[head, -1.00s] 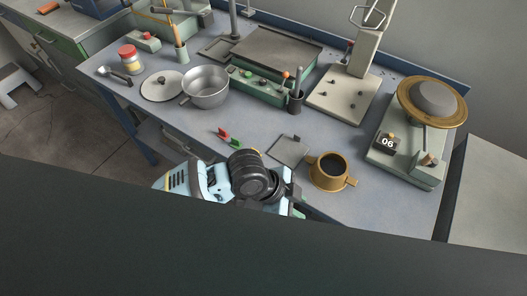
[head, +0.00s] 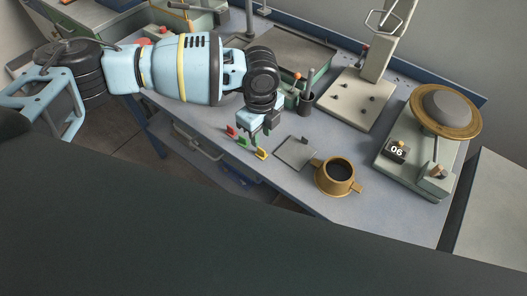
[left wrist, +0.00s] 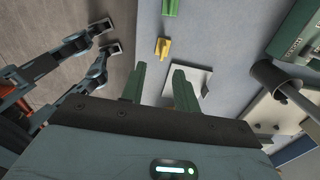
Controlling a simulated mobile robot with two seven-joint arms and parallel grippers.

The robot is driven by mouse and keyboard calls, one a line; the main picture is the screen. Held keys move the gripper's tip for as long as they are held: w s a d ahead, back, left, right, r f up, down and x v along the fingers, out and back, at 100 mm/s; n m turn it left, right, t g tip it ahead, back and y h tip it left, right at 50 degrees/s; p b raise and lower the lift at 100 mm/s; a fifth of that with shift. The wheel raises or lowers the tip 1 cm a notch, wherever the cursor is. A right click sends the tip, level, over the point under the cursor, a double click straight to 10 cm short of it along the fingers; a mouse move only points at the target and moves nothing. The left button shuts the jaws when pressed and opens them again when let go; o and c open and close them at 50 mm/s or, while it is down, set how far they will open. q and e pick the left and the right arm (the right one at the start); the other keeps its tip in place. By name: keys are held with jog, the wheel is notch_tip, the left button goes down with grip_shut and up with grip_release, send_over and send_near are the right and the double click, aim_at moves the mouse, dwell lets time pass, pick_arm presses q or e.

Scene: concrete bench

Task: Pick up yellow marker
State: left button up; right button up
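The yellow marker (head: 262,154) is a small stubby piece lying near the front edge of the bench, left of a flat grey plate. It also shows in the left wrist view (left wrist: 162,47), just beyond and roughly between the fingertips. My left gripper (head: 256,137) hangs over the bench front, close to the markers. In the left wrist view its two green fingers (left wrist: 160,76) are apart with nothing between them. A green marker (head: 243,141) and a red marker (head: 231,131) lie in a row to the left of the yellow one. My right gripper is not in view.
The grey plate (head: 296,152) and a brass cup with two handles (head: 337,176) are to the right. A scale (head: 413,162) with a round pan fills the right end. My left arm hides much of the bench's left part.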

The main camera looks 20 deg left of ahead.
aim_at(261, 149)
pick_arm(q)
jog(key=shift+w+a+f, duration=0.1)
jog(key=shift+w+f, duration=0.05)
jog(key=shift+f, duration=1.8)
jog(key=shift+w+f, duration=0.15)
jog(key=shift+f, duration=1.8)
jog(key=shift+c, duration=0.3)
grip_shut()
